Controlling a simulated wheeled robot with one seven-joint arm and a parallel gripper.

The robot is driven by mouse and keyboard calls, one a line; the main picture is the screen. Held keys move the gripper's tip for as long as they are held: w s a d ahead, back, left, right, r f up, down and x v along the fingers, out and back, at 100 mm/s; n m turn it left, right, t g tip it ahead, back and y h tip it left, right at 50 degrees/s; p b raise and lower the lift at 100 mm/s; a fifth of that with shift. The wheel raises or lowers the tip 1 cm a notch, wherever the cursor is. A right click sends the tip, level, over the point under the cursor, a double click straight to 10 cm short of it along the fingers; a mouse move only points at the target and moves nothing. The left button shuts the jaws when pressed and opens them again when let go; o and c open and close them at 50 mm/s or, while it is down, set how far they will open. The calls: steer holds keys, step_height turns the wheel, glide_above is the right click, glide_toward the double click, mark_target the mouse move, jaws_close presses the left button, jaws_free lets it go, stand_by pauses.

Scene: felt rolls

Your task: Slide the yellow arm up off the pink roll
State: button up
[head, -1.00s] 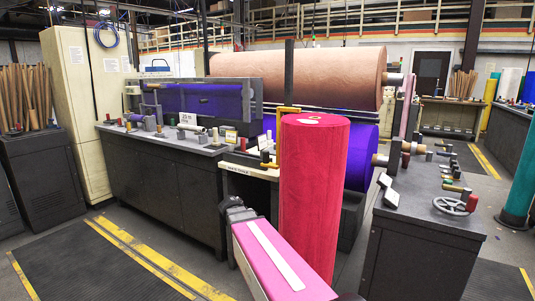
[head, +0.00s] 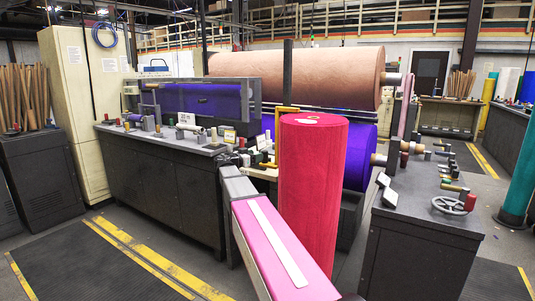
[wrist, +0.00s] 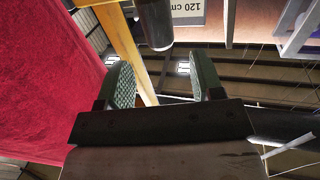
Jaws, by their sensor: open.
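The pink roll (head: 313,205) stands upright in the middle of the head view, its felt a deep pinkish red. It fills the left of the wrist view (wrist: 40,80). The yellow arm (head: 280,125) shows as a bent bar at the roll's upper left, partly hidden behind it. In the wrist view the yellow arm (wrist: 122,42) slants down from the top edge, and its lower end shows between the fingers. My gripper (wrist: 155,68) is open, its green ridged fingers apart, with the roll to their left. I cannot tell whether the bar lies between the fingers or beyond them.
A dark bench (head: 165,180) with small parts stands left, and another bench (head: 425,245) with a handwheel (head: 450,205) stands right. A purple roll (head: 360,155) lies behind the pink roll. A dark cylinder (wrist: 155,22) hangs close above the fingers in the wrist view.

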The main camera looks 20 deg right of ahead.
mark_target(267, 152)
steer(key=x, duration=0.8)
steer(key=shift+w+d, duration=0.15)
steer(key=shift+d, duration=0.1)
jaws_close()
step_height(267, 152, up, 22)
stand_by(0.5)
jaws_free()
steer(key=shift+f, duration=0.1)
steer(key=v, duration=1)
steer(key=shift+a, duration=0.35)
